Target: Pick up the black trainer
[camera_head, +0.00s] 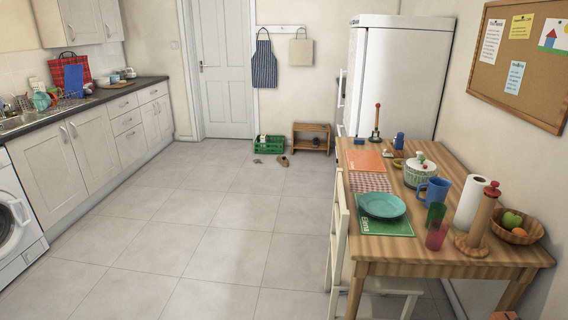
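A small wooden rack (297,126) stands on the floor against the far wall, left of the fridge. A small dark shape (316,141) sits on its lower level; it may be the black trainer, but it is too small to tell. A brown shoe or slipper (283,161) lies on the floor in front of the rack. A small greyish item (257,161) lies on the floor to its left. Neither of my grippers is in view.
A green crate (268,147) stands beside the rack. A wooden table (450,250) with dishes and a pale chair (338,235) fill the right side. Counter cabinets (85,150) and a washer (15,215) line the left. The tiled floor between is clear.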

